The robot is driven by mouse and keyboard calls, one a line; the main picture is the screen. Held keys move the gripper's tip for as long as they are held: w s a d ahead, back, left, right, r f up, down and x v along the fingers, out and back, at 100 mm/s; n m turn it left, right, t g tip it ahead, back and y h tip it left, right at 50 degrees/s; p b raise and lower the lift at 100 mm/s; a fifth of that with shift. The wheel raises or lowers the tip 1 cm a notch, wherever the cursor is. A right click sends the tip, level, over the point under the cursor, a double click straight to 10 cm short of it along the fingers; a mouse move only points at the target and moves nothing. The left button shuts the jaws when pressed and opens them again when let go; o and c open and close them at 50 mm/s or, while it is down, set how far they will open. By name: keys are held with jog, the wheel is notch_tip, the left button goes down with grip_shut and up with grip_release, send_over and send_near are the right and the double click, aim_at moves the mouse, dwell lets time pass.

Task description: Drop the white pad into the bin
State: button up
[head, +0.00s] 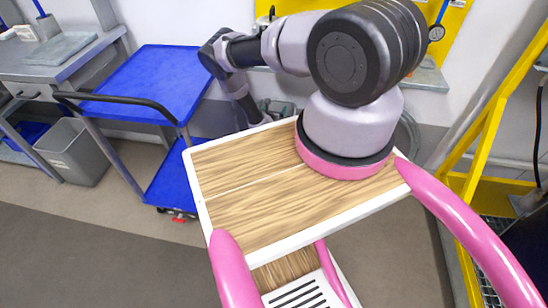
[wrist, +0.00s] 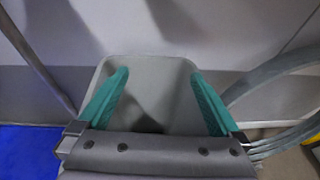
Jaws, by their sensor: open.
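My gripper (wrist: 160,88) is open, its two teal fingers spread apart with nothing between them. In the wrist view a grey bin (wrist: 160,68) lies open beyond and below the fingers, against the wall. A dark patch shows low in the bin, and I cannot tell what it is. The gripper's front part blocks the near side of the bin. I cannot make out the white pad in either view. In the head view the end of my arm reaches down behind my wooden top, and the fingers are not clear there.
A blue cart (head: 155,82) with a black handle stands left of my arm. A grey container (head: 73,150) stands beside the workbench (head: 62,68) at far left. A yellow frame (head: 490,130) stands at right. Grey hoses (wrist: 275,85) curve right of the bin.

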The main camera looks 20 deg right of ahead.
jog(key=v, duration=1)
jog(key=shift+s, duration=0.1)
